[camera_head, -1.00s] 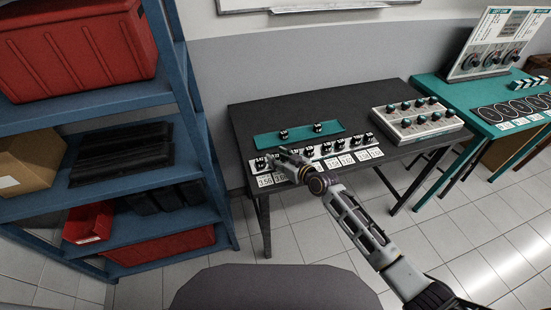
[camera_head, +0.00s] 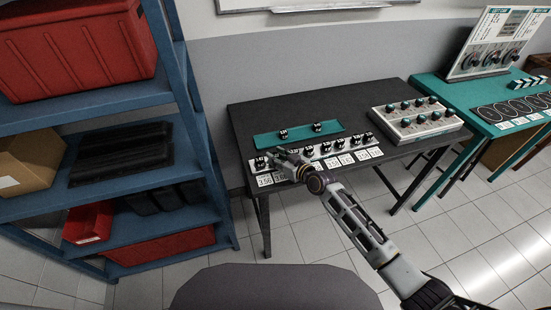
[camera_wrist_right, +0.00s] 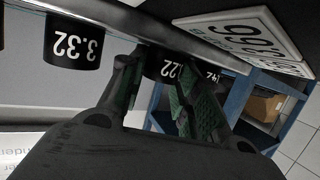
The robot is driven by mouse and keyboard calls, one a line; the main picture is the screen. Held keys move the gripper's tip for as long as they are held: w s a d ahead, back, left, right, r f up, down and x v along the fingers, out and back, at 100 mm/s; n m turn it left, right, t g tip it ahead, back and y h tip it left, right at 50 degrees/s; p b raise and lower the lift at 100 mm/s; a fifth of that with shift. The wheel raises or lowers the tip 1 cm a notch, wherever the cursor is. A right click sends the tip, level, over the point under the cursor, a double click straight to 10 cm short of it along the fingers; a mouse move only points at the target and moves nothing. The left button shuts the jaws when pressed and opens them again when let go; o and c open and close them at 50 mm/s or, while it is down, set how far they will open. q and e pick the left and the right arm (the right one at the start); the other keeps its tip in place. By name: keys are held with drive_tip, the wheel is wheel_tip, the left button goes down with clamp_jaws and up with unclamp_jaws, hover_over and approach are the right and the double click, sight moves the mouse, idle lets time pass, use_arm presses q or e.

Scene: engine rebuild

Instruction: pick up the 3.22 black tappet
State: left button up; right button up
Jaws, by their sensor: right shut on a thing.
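The 3.22 black tappet (camera_wrist_right: 162,67) is a small black cylinder with white digits. In the right wrist view it sits between my fingers, with only "22" showing and the rest of the label hidden. My right gripper (camera_wrist_right: 152,88) is shut on it; in the head view the gripper (camera_head: 282,155) is over the left part of the tappet row. The tappet is close to the white rack (camera_head: 314,158); I cannot tell whether it is clear of it. My left gripper is not in view.
Another black tappet (camera_head: 260,163) stands at the rack's left end. Number cards (camera_head: 346,159) lie in front. A teal mat (camera_head: 300,134) holds two tappets, and a grey tray (camera_head: 420,127) stands right. A blue shelf (camera_head: 192,100) is left.

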wheel_tip(320, 180, up, 10)
idle(0.8)
idle(0.5)
